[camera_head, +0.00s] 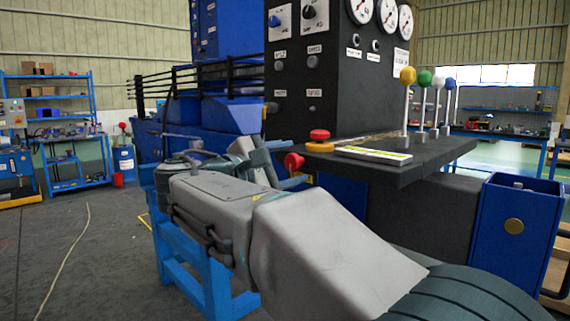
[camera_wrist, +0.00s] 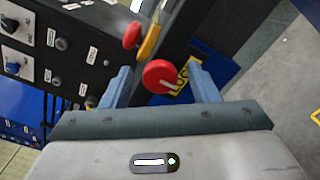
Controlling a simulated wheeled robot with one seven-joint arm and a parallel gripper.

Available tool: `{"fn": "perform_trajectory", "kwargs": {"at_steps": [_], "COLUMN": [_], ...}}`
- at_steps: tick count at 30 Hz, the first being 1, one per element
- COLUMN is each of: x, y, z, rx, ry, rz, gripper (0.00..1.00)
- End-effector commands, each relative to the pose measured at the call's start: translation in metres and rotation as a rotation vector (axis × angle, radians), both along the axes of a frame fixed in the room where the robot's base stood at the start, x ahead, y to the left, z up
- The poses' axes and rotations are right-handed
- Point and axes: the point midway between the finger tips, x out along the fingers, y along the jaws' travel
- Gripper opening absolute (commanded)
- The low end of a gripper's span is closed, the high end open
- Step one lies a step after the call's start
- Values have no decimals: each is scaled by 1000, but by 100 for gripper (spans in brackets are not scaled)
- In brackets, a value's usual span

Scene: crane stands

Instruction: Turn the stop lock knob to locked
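The stop lock knob is a round red knob (camera_head: 293,162) on the side of the control console. In the wrist view the red knob (camera_wrist: 158,74) shows a short white mark, and a yellow label plate (camera_wrist: 184,86) is partly visible beside it. My gripper (camera_wrist: 160,70) is open, with one blue-grey finger on each side of the knob. No clear contact shows, and I cannot tell the exact depth gap. In the head view my gripper (camera_head: 279,165) is by the knob, partly hidden by my arm. I cannot read the knob's setting.
A red mushroom button (camera_head: 319,135) on a yellow base sits just above the knob, close to my gripper. A dark console shelf (camera_head: 435,152) carries levers with coloured balls. A blue bin (camera_head: 515,230) is at right. Open floor (camera_head: 80,260) lies at left.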

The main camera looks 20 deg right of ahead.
Motion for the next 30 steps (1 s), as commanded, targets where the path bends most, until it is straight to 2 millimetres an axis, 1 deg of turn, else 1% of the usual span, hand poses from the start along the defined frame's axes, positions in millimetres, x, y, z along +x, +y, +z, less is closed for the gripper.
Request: {"fn": "perform_trajectory", "kwargs": {"at_steps": [6, 10, 14, 18, 22, 27, 30], "x": [0, -4, -12, -24, -33, -42, -45], "y": [2, 13, 37, 69, 96, 120, 127], "z": [0, 1, 2, 2, 2, 1, 0], "rx": [-1, 0, -1, -1, -1, 0, -1], "ry": [1, 1, 1, 2, 1, 1, 1], "rz": [1, 2, 4, 4, 5, 2, 1], "gripper": [55, 55, 55, 55, 55, 55, 55]}}
